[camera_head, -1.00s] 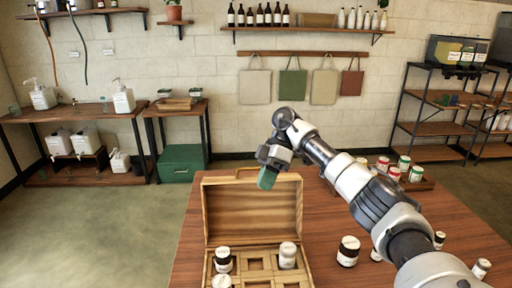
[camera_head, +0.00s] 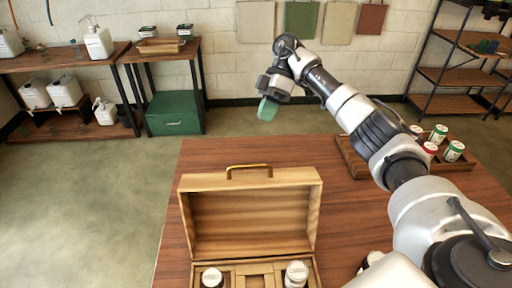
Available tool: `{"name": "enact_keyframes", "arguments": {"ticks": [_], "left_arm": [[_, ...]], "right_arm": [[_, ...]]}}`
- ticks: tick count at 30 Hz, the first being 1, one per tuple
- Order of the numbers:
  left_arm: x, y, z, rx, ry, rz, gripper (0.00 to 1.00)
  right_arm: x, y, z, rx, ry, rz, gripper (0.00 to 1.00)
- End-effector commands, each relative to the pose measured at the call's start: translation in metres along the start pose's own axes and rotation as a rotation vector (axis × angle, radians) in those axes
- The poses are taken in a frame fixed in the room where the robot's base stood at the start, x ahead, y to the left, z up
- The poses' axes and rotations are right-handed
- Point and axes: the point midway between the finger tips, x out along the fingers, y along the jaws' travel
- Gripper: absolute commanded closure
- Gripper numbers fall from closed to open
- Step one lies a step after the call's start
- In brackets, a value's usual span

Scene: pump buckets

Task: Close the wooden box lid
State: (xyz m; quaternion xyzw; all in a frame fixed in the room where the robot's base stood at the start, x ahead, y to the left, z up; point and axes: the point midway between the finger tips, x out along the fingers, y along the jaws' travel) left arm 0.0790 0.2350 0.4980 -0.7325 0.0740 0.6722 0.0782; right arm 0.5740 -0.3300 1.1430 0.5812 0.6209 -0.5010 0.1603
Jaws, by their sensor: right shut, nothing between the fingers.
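The wooden box (camera_head: 240,268) stands on the table at the bottom middle, and its lower part is cut off by the picture edge. Its lid (camera_head: 250,222) is open and stands upright at the back, with a brass handle (camera_head: 249,169) on its top edge. Two white-capped jars, one at the left (camera_head: 212,277) and one at the right (camera_head: 296,273), stand in the box's compartments. My right gripper (camera_head: 267,109) is shut and empty, with green fingertips pointing down. It appears above and beyond the lid, apart from it. My left gripper is not in view.
The wooden table (camera_head: 400,240) has bare room right of the box. A tray (camera_head: 352,158) with several red- and green-capped jars stands at its back right. A side table with a green bin (camera_head: 175,112) and a shelf rack (camera_head: 445,78) stand by the wall.

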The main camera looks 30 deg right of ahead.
Motion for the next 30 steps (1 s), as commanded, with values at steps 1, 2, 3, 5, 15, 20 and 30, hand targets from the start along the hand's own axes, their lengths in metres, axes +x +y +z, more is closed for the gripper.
{"name": "enact_keyframes", "arguments": {"ticks": [1, 2, 3, 5, 15, 20, 30], "left_arm": [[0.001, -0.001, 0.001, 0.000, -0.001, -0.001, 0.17], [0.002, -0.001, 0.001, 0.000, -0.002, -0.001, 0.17], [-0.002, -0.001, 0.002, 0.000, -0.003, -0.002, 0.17], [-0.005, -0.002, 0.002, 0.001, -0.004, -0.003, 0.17], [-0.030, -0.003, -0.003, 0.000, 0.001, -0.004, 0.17], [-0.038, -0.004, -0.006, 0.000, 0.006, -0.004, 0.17], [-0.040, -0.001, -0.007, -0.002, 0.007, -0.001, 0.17]], "right_arm": [[0.010, 0.000, 0.001, -0.001, 0.000, -0.004, 1.00], [0.015, 0.000, 0.001, -0.001, 0.001, -0.004, 1.00], [0.022, -0.001, 0.000, 0.000, -0.001, -0.004, 1.00], [0.034, -0.001, 0.000, 0.001, -0.001, -0.005, 1.00], [0.090, -0.015, -0.001, -0.001, 0.000, 0.000, 1.00], [0.097, -0.029, -0.001, 0.001, 0.000, 0.000, 1.00], [0.102, -0.037, -0.001, 0.002, 0.001, 0.002, 1.00]]}}
